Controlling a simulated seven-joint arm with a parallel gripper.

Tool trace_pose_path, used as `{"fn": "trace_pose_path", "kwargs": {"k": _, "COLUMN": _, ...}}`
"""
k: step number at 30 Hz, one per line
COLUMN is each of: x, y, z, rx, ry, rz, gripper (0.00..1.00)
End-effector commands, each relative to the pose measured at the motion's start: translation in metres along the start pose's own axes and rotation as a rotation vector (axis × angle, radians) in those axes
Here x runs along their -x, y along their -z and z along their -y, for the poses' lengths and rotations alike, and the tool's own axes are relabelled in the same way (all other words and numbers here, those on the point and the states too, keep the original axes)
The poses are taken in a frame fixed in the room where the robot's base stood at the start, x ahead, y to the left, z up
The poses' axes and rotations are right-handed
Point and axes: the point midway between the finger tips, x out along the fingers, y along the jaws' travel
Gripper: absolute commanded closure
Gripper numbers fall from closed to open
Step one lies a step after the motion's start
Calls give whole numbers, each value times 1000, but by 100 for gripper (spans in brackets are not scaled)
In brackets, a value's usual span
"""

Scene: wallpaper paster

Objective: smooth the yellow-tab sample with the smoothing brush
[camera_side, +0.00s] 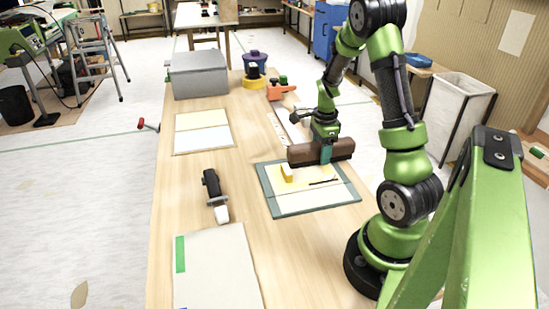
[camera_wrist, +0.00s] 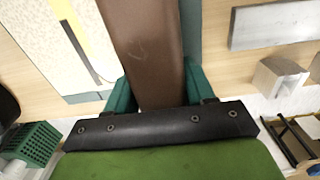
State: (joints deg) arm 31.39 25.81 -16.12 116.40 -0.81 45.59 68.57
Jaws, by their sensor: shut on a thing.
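My gripper (camera_side: 326,151) is shut on a brown, bar-shaped smoothing brush (camera_side: 345,150), held crosswise over the far part of a teal-edged board (camera_side: 266,197). In the wrist view the brush (camera_wrist: 143,40) runs up between the teal fingers of my gripper (camera_wrist: 160,88). The yellow-tab sample (camera_side: 308,198) lies on the board, pale, with a yellow tab (camera_side: 286,173) near its upper left and a thin dark strip (camera_side: 323,182) on it. The sample (camera_wrist: 40,40) also shows left of the brush in the wrist view. I cannot tell whether the brush touches it.
A black-handled tool (camera_side: 212,187) lies left of the board. A green-tabbed sheet (camera_side: 215,270) lies at the front, and a two-toned pale panel (camera_side: 203,138) farther back. A grey box (camera_side: 199,80), a yellow and blue container (camera_side: 254,80) and an orange tool (camera_side: 280,91) stand at the far end.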

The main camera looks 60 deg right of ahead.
Motion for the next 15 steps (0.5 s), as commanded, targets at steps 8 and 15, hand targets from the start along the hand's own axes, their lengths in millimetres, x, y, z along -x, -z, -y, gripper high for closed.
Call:
{"fn": "trace_pose_path", "kwargs": {"k": 8, "x": 0, "y": -1, "z": -47, "rx": 2, "ry": -2, "rz": 2, "gripper": 89}}
{"fn": "trace_pose_path", "kwargs": {"k": 15, "x": 0, "y": -1, "z": -85, "rx": 1, "ry": -2, "rz": 2, "gripper": 89}}
